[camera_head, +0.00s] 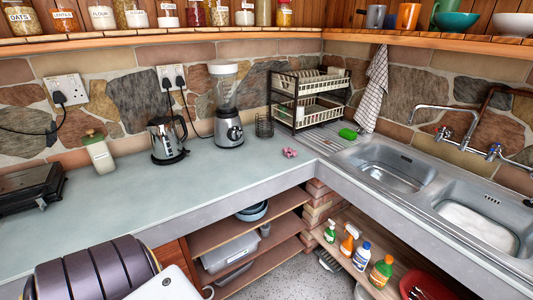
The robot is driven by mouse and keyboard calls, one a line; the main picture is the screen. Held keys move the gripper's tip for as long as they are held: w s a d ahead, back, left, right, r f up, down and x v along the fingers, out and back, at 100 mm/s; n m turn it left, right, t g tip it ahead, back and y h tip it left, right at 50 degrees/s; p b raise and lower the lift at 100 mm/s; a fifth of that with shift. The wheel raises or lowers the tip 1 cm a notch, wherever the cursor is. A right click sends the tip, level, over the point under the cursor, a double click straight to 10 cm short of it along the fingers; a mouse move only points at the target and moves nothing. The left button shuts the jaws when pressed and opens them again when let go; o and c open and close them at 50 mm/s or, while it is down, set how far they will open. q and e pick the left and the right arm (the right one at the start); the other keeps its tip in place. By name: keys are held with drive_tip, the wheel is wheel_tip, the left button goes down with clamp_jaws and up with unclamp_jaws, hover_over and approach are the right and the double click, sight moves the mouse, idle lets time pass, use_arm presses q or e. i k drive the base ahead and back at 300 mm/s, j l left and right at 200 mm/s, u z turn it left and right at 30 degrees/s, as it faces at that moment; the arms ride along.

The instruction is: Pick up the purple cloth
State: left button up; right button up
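A small crumpled pink-purple item (290,153), which looks like the purple cloth, lies on the grey countertop (215,180) near the inner corner, in front of the dish rack. Nothing of mine touches it. Only parts of my arm show at the bottom left, well apart from the cloth. Neither gripper can be made out in the head view.
A blender (228,105) and a kettle (167,140) stand left of the cloth. A dish rack (308,98) stands behind it. A green sponge (348,133) and the sink (384,172) are to its right. The counter in front of the cloth is clear.

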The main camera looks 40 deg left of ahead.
sight(289, 152)
drive_tip(key=u, duration=1.2)
